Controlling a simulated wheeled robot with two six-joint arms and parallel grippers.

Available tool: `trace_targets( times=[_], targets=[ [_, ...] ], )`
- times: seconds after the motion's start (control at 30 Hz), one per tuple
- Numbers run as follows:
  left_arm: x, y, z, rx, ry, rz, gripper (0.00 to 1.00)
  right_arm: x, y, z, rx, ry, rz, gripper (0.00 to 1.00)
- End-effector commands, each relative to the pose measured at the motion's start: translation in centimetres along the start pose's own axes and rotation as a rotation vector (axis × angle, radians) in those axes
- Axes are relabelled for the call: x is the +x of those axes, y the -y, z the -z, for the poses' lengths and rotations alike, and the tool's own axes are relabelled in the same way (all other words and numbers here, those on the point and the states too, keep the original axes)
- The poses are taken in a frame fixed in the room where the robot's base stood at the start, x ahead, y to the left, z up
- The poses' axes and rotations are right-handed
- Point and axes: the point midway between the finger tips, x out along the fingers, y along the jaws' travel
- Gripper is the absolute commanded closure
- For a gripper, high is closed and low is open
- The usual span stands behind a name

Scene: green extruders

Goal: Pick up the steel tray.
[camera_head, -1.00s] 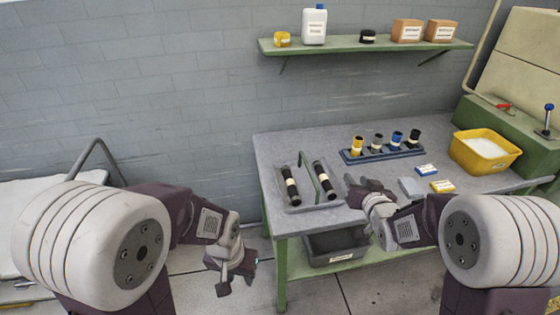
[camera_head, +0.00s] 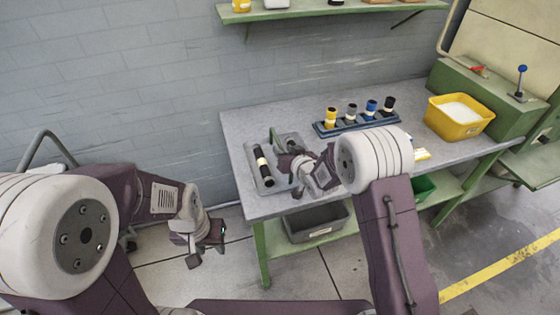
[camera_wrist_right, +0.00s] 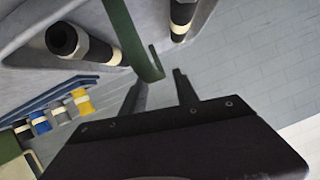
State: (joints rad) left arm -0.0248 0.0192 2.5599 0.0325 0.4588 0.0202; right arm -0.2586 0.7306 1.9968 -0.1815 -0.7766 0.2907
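The steel tray (camera_head: 281,181) lies at the left end of the workbench, partly hidden by my right gripper. A black tube with a cream band (camera_head: 263,165) lies on its left side. A green handle (camera_head: 276,141) rises from its middle; it also shows in the right wrist view (camera_wrist_right: 133,38). My right gripper (camera_head: 285,156) is over the tray close to the handle. In the wrist view its fingers (camera_wrist_right: 160,88) are apart, with the handle's lower corner near their tips. My left gripper (camera_head: 207,243) hangs left of the bench, away from the tray; its finger gap is unclear.
A blue rack (camera_head: 350,125) with several banded tubes stands behind the tray. A yellow bin (camera_head: 459,116) with white contents is further right. A grey bin (camera_head: 317,224) sits on the lower shelf. A wall shelf (camera_head: 330,11) is above.

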Motion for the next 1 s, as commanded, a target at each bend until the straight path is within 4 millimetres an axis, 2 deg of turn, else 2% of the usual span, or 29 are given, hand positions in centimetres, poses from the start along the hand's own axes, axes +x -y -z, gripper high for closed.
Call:
trace_targets(
  times=[0.23, 0.5, 0.53, 0.63, 0.67, 1.0],
  targets=[
    [-0.8, 0.0, 0.1, 0.000, 0.000, 0.000, 0.64, 4.0, -0.1, 0.3, -0.001, 0.001, 0.000, 0.64],
    [-0.7, 0.0, 0.1, 0.000, 0.000, 0.000, 0.64, 4.6, -0.1, 0.3, 0.000, 0.000, 0.000, 0.64],
    [-0.7, 0.0, 0.1, 0.000, 0.000, 0.000, 0.64, 4.5, -0.1, 0.3, 0.000, 0.000, 0.000, 0.69],
    [-0.7, 0.0, 0.1, 0.000, 0.000, 0.000, 0.64, 4.5, -0.1, 0.3, 0.000, 0.000, 0.000, 0.97],
    [-0.7, 0.0, 0.1, 0.000, 0.000, 0.000, 0.64, 4.5, -0.1, 0.3, 0.000, 0.000, 0.000, 1.00],
    [-0.7, 0.0, 0.1, 0.000, 0.000, 0.000, 0.64, 4.5, -0.2, 0.2, 0.000, 0.000, 0.000, 1.00]
  ],
)
